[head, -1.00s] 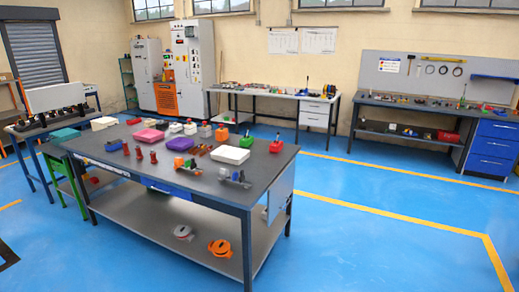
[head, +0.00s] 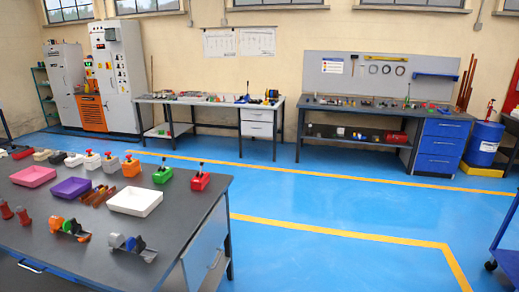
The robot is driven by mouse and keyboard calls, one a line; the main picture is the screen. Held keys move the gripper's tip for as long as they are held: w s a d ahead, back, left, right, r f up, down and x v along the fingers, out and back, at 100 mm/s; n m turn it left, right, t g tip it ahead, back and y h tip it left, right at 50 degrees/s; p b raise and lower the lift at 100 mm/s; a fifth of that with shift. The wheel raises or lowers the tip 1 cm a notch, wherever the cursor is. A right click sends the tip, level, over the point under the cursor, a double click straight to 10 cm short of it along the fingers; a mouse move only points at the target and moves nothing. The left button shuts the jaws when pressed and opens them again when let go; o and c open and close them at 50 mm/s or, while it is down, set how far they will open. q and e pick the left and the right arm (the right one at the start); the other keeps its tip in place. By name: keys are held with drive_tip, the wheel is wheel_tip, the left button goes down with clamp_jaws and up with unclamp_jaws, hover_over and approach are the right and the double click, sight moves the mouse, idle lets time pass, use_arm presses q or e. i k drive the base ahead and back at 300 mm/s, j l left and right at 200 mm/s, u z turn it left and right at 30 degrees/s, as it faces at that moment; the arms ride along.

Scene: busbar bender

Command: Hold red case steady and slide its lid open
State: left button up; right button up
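A small red box-like item (head: 396,136) sits on the lower shelf of the workbench at the back right, in the head view. It may be the red case, but it is too small and far to make out a lid or handle. A red block with a dark knob (head: 201,179) stands near the right edge of the near table, and I cannot tell that it is a case. Neither of my grippers is in view, and nothing is held in sight.
The near dark table (head: 193,228) holds trays and several small parts. The back right workbench (head: 340,104) has a blue drawer unit (head: 440,148). A blue barrel (head: 484,143) stands right of it. A blue cart (head: 507,240) is at the right edge. Blue floor between is clear.

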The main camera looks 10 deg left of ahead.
sight(27, 147)
drive_tip(key=i, duration=0.9)
drive_tip(key=i+u, duration=0.1)
drive_tip(key=i, duration=0.8)
drive_tip(key=i+l, duration=0.1)
drive_tip(key=i, duration=0.75)
drive_tip(key=i+l, duration=0.1)
drive_tip(key=i, duration=0.8)
drive_tip(key=i+l+u, duration=0.1)
drive_tip(key=i, duration=0.8)
drive_tip(key=i+j+u, duration=0.1)
drive_tip(key=i+u, duration=0.25)
drive_tip(key=u, duration=0.15)
drive_tip(key=i+u, duration=0.45)
drive_tip(key=i+l+u, duration=0.2)
drive_tip(key=u, duration=0.3)
drive_tip(key=i+j+u, duration=0.15)
drive_tip(key=i+u, duration=0.25)
drive_tip(key=i+j+u, duration=0.1)
drive_tip(key=i+u, duration=0.3)
drive_tip(key=i+l+u, duration=0.1)
drive_tip(key=i+u, duration=0.45)
drive_tip(key=i, duration=1.7)
drive_tip(key=i+l+u, duration=0.1)
drive_tip(key=i, duration=1.7)
drive_tip(key=i+u, duration=0.5)
drive_tip(key=i+l+u, duration=0.15)
drive_tip(key=u, duration=0.35)
drive_tip(key=i, duration=0.1)
